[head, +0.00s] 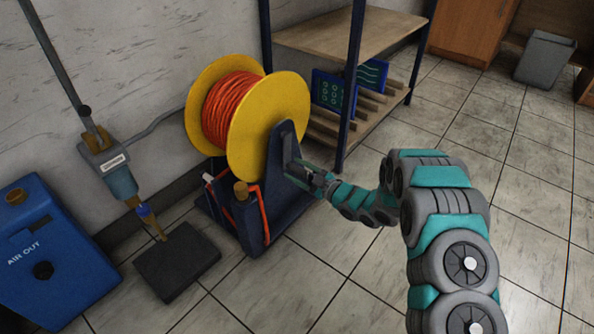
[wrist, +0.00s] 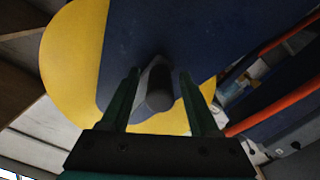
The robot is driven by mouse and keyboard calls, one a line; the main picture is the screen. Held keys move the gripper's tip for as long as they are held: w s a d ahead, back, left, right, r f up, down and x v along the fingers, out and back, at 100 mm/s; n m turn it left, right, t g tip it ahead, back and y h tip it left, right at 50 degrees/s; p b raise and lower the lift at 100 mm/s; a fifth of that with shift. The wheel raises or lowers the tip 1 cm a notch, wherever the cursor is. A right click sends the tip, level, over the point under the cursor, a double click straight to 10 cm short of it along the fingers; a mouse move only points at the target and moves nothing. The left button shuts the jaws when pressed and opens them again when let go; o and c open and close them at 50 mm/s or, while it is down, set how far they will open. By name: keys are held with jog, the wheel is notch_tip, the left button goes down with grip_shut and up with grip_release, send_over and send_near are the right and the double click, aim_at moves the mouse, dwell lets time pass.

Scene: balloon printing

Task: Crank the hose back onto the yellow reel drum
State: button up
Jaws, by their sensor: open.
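The yellow reel drum (head: 268,128) stands on a dark blue stand (head: 284,215), with orange hose (head: 230,108) wound between its flanges. The yellow flange also shows in the wrist view (wrist: 72,60), behind the blue side plate (wrist: 165,25). A length of hose hangs down the stand's front (head: 264,215). My gripper (head: 318,180) is at the crank on the stand's right side. In the wrist view the dark crank handle (wrist: 160,92) lies between my two open fingers (wrist: 160,75), with a gap visible on each side. The fingertips' depth along the handle is hard to tell.
A metal shelf rack (head: 352,85) with boards and slats stands close behind the reel. A blue "AIR OUT" box (head: 50,262), a wall-mounted nozzle (head: 122,183) and a black floor pad (head: 178,262) are left. The tiled floor at right is open.

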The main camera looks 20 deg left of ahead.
jog(key=shift+d, duration=0.1)
jog(key=v, duration=0.7)
jog(key=shift+d, duration=0.3)
jog(key=shift+s, duration=0.15)
